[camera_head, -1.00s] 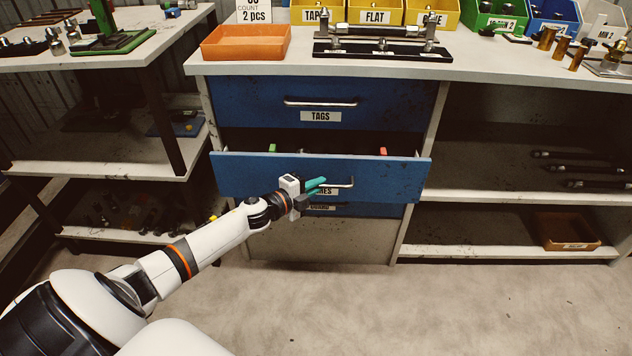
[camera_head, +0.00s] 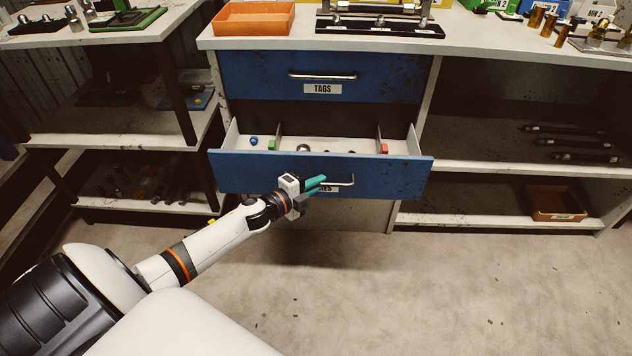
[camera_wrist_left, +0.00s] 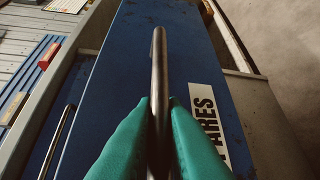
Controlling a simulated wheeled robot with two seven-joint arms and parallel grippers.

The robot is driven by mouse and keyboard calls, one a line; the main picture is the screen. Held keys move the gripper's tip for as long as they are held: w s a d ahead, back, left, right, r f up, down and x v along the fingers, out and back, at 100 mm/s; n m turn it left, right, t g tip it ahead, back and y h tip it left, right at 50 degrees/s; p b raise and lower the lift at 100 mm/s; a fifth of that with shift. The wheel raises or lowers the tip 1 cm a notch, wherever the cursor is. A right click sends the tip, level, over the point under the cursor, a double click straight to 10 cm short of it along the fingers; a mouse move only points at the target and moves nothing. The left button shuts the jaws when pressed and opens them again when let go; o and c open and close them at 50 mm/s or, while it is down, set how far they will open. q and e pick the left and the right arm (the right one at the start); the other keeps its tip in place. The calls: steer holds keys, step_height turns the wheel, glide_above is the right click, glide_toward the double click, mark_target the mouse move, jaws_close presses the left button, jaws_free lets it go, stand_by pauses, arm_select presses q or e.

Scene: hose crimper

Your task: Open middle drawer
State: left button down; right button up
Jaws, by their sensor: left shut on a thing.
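The middle drawer (camera_head: 240,172) is blue and stands well out from the cabinet, its compartments showing from above. Its metal bar handle (camera_head: 352,181) is on the front, and a white label, partly hidden by my gripper, reads "...ARES" in the left wrist view (camera_wrist_left: 207,118). My left gripper (camera_head: 318,185) has teal fingers. In the left wrist view its fingers lie on both sides of the handle (camera_wrist_left: 159,75), shut on it. My right gripper is not in view.
The upper drawer (camera_head: 270,75), labelled TAGS, is closed. Small parts lie in the open drawer, among them a blue one (camera_head: 254,141). The worktop holds an orange tray (camera_head: 254,18). Open shelves flank the cabinet, and the floor (camera_head: 450,280) in front is clear.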

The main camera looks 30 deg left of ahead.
arm_select(q)
steer(key=c, duration=1.5)
jaws_free()
